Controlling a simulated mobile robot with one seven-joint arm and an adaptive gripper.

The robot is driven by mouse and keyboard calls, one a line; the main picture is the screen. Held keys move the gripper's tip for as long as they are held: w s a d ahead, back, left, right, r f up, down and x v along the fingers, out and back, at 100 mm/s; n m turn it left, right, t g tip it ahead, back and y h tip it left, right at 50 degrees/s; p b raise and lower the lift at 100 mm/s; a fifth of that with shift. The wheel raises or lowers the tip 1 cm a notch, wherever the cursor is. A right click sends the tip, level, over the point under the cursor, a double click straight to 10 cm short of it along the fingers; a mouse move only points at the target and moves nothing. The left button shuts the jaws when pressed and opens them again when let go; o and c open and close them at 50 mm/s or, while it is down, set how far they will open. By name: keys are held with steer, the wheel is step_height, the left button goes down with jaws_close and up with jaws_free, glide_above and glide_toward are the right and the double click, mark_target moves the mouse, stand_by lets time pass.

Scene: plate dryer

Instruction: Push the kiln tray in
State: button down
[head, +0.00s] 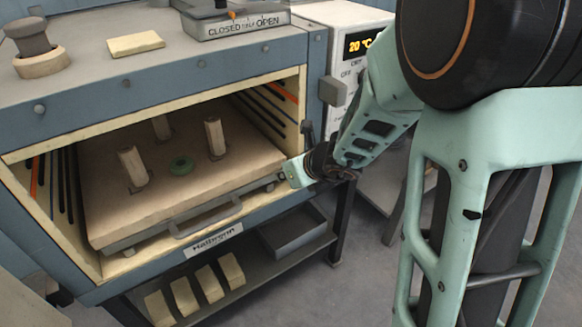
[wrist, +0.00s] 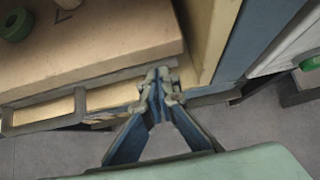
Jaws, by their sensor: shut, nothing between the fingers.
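The kiln tray (head: 100,213) is a beige slab on a grey metal frame with a front bar handle (head: 205,218). It sits inside the open kiln (head: 60,133), its front edge near the kiln's mouth. My gripper (head: 290,173) is at the tray's front right corner. In the wrist view my gripper (wrist: 158,82) is shut and empty, its tips at the right end of the tray's front edge (wrist: 110,79). I cannot tell whether they touch it.
A control box (head: 355,45) with a lit display stands right of the kiln. The kiln's right front frame (wrist: 207,40) is close beside my fingertips. A lower shelf (head: 255,262) holds several beige blocks and a grey bin (head: 293,232). Grey floor lies below.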

mark_target(273, 159)
steer(key=shift+w+a, duration=0.35)
steer(key=shift+w, duration=0.25)
steer(key=w+a, duration=0.1)
steer(key=w, duration=0.1)
steer(key=w+a, duration=0.1)
steer(key=w, duration=0.1)
steer(key=shift+w+a, duration=0.1)
steer(key=shift+a, duration=0.2)
steer(key=shift+w+r, duration=0.1)
steer(key=shift+r, duration=0.15)
steer(key=shift+a, duration=0.1)
